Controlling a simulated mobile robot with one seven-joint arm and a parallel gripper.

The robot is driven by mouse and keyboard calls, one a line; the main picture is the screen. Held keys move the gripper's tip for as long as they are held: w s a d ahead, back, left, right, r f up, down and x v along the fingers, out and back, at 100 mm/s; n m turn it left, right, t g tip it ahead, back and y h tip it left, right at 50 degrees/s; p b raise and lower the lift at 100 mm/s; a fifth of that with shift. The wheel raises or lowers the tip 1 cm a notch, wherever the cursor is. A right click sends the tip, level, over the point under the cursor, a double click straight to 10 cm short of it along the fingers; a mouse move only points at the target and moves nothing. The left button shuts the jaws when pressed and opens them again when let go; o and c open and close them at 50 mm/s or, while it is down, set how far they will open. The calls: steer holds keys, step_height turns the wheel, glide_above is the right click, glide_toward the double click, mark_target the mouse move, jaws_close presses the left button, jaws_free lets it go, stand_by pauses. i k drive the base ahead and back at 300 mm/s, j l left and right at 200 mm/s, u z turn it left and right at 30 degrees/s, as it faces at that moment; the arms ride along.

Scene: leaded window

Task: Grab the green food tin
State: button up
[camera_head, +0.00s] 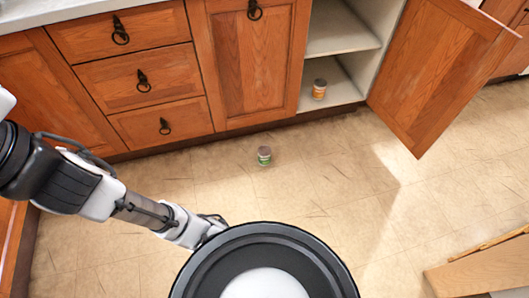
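The green food tin (264,156) stands upright on the tiled floor in front of the wooden cabinets. It has a grey lid and a green label. My arm reaches in from the left, and its far end passes behind the round black and white part of my body at the bottom. My gripper's fingers are hidden there, so I cannot see whether they are open or shut. The visible part of the arm is apart from the tin, nearer to me and to its left.
A second tin with an orange label (319,89) stands on the bottom shelf of the open cabinet (343,30). The cabinet door (440,70) swings out to the right. A wooden piece (480,268) is at the lower right. The floor (330,170) around the green tin is clear.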

mark_target(263, 151)
steer(key=i+l, duration=0.75)
steer(key=i, duration=0.15)
steer(key=i+l, duration=0.75)
steer(key=i, duration=0.15)
